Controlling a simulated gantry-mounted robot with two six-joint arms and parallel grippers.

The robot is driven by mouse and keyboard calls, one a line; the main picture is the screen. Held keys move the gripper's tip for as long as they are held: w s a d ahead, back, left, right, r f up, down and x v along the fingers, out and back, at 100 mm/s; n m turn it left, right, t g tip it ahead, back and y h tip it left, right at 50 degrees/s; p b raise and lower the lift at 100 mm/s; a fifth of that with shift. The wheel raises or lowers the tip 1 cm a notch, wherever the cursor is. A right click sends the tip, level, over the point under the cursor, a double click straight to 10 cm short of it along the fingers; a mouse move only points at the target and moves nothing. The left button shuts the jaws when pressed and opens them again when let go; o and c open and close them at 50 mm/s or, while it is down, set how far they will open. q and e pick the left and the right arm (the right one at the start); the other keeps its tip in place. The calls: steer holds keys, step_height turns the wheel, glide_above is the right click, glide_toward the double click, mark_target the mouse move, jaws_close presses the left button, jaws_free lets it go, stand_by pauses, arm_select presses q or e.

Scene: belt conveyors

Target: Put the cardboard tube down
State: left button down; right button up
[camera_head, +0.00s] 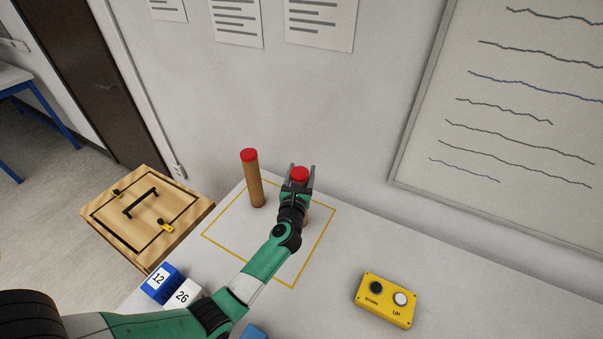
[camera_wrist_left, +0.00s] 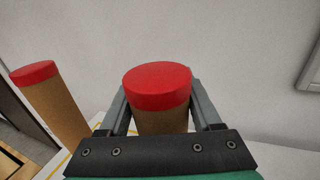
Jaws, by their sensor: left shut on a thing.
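My left gripper (camera_head: 300,178) is shut on a brown cardboard tube with a red cap (camera_head: 299,173). The held tube is upright, and its lower part is mostly hidden behind my gripper and wrist. In the left wrist view the held tube (camera_wrist_left: 158,118) stands between the two fingers. A second cardboard tube (camera_head: 254,184) with a red cap stands upright to the left, apart from the gripper. It also shows in the left wrist view (camera_wrist_left: 57,108). Both tubes are within or over a yellow outlined square (camera_head: 313,262) on the white table. My right gripper is not in view.
A yellow button box (camera_head: 385,300) sits at the right of the table. Blue (camera_head: 160,281) and white (camera_head: 183,294) numbered blocks lie near my left arm. A wooden box with a black handle (camera_head: 140,203) is left of the table. A wall rises behind.

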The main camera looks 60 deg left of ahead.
arm_select(q)
steer(key=shift+c, duration=0.4)
jaws_free()
steer(key=shift+f, duration=0.1)
steer(key=shift+s+d+r+p, duration=0.1)
steer(key=shift+d+r+p, duration=0.1)
steer(key=shift+p, duration=0.1)
steer(key=p+v, duration=0.1)
steer(key=v, duration=1)
steer(key=shift+s+d+p, duration=0.2)
steer(key=shift+p, duration=0.15)
